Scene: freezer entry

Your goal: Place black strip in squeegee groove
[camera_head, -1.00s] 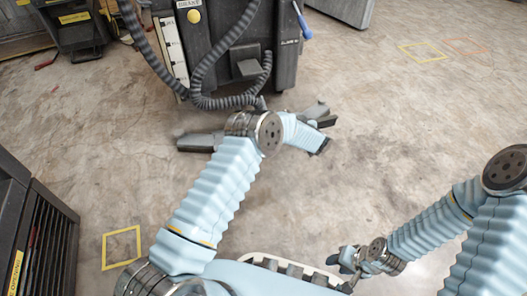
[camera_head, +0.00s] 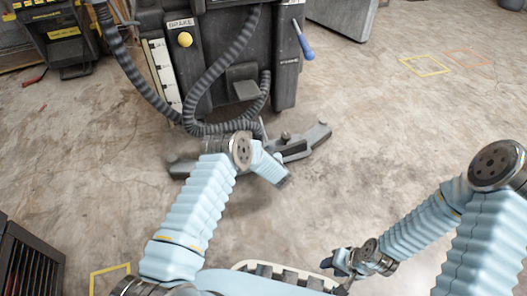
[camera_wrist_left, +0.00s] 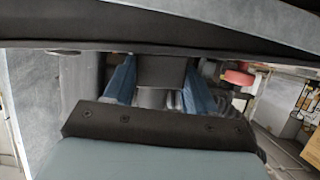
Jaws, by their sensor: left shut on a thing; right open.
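The grey squeegee (camera_head: 308,143) lies across the floor in front of the black machine, its middle hidden behind my left wrist. My left gripper (camera_wrist_left: 160,84) is at the squeegee, hidden by my arm in the head view. In the left wrist view its blue fingers are shut on a dark piece (camera_wrist_left: 160,68). A long dark band (camera_wrist_left: 60,46) runs across just beyond the fingertips, under a grey body (camera_wrist_left: 260,22). I cannot tell whether the band is the black strip, or whether anything sits in the groove. My right gripper (camera_head: 338,263) is open and apart from the squeegee.
The black machine (camera_head: 285,70) with ribbed hoses (camera_head: 205,75) and a blue-handled item (camera_head: 302,40) stands just behind the squeegee. A dark slatted unit (camera_head: 30,262) is at lower left. The floor (camera_head: 400,140) to the right is clear.

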